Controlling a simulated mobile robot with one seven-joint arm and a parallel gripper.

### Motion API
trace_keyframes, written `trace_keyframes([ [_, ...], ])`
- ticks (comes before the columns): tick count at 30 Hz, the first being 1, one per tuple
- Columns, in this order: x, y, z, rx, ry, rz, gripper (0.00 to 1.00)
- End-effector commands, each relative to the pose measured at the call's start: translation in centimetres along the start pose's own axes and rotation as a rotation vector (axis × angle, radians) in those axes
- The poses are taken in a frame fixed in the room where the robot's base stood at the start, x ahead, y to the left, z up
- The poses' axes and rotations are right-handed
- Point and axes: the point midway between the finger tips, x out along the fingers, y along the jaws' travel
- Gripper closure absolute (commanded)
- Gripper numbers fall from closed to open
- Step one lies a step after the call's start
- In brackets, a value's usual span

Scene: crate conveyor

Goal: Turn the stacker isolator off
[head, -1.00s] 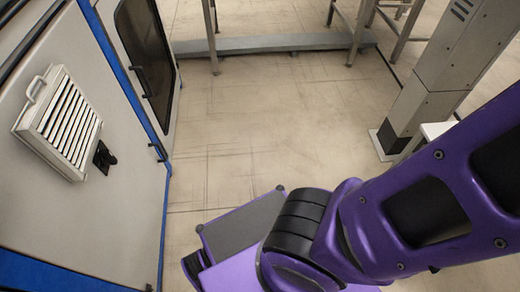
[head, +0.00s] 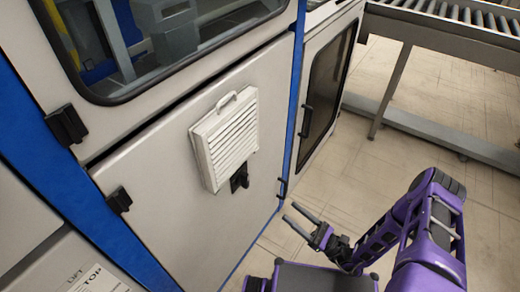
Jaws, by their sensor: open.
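A small black switch or handle (head: 240,178) sits on the pale grey cabinet door, just below the lower right corner of a white louvred vent. It looks like the isolator, but it is too small to read its position. My gripper (head: 289,212) is open and empty, to the right of and below the black switch in the head view. Its two fingers point left toward the cabinet, clear of the switch.
The white louvred vent (head: 226,140) with a handle on top projects from the door (head: 150,185). Black hinges (head: 66,125) and blue frame edges border it. A dark-windowed door (head: 325,90) stands to the right. A roller conveyor (head: 450,30) crosses the back right; the floor (head: 400,150) before it is clear.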

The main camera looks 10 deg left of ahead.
Motion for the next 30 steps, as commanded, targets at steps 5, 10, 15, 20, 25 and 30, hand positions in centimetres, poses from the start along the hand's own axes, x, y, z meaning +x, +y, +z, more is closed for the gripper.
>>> trace_keyframes([
  [5,2.7,0.1,0.0,0.001,-0.001,0.003,0.46],
  [10,6.4,0.2,-0.2,0.001,0.001,0.006,0.46],
  [15,10.2,0.2,-0.2,0.001,0.001,0.006,0.46],
  [20,13.3,0.2,-0.3,0.002,0.002,0.005,0.46],
  [25,15.6,0.2,-0.4,0.002,0.002,0.004,0.46],
  [30,16.6,0.1,-0.4,0.001,0.003,0.003,0.46],
])
